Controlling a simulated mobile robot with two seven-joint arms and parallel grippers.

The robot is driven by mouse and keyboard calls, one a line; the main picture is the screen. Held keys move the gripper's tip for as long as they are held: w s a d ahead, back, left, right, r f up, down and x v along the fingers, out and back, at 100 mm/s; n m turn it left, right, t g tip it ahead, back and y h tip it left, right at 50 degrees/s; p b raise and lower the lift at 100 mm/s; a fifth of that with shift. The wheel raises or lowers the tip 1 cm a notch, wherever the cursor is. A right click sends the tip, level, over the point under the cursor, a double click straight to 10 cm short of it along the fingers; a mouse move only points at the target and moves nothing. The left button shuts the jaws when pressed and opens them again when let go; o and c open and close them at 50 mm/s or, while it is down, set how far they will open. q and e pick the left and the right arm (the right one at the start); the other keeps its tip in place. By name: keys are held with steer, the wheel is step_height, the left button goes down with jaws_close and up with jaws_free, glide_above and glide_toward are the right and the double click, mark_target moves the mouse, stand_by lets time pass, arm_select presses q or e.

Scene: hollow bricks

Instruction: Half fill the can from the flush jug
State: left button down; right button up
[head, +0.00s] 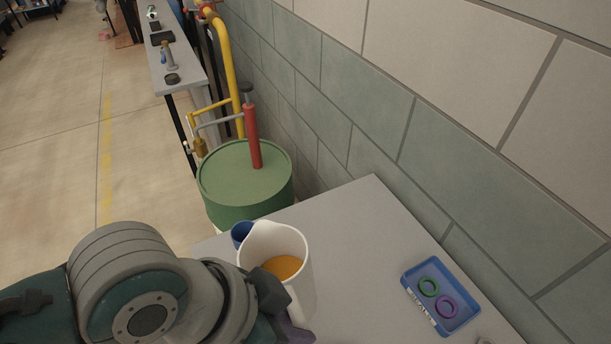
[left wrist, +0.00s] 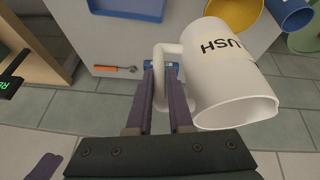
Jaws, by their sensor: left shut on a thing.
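The white flush jug (head: 302,252) is in the lower middle of the head view, with orange liquid (head: 283,268) inside. Its dark lettering shows upside down and partly in the left wrist view (left wrist: 228,85). My left gripper (head: 280,300) is shut on the jug's handle; the purple fingers (left wrist: 162,95) show on it in the left wrist view. A small blue can (head: 239,232) stands just behind and left of the jug, partly hidden by it. I cannot tell whether the jug's base touches the table.
The grey table (head: 375,235) has clear room right of the jug. A blue tray (head: 441,297) with a green and a purple ring lies there. A green drum (head: 240,190) with a red pump stands beyond the table. A block wall (head: 400,130) bounds the right side.

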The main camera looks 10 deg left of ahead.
arm_select(q)
steer(key=shift+d+g+h+b, duration=0.15)
steer(key=shift+g+h+b, duration=0.15)
steer(key=shift+h+b, duration=0.5)
arm_select(e)
step_height(320, 180, down, 2)
steer(key=shift+f, duration=0.25)
arm_select(q)
steer(key=shift+r, duration=0.1)
steer(key=shift+r+h, duration=0.2)
steer(key=shift+h, duration=0.1)
arm_select(e)
steer(key=shift+f, duration=0.25)
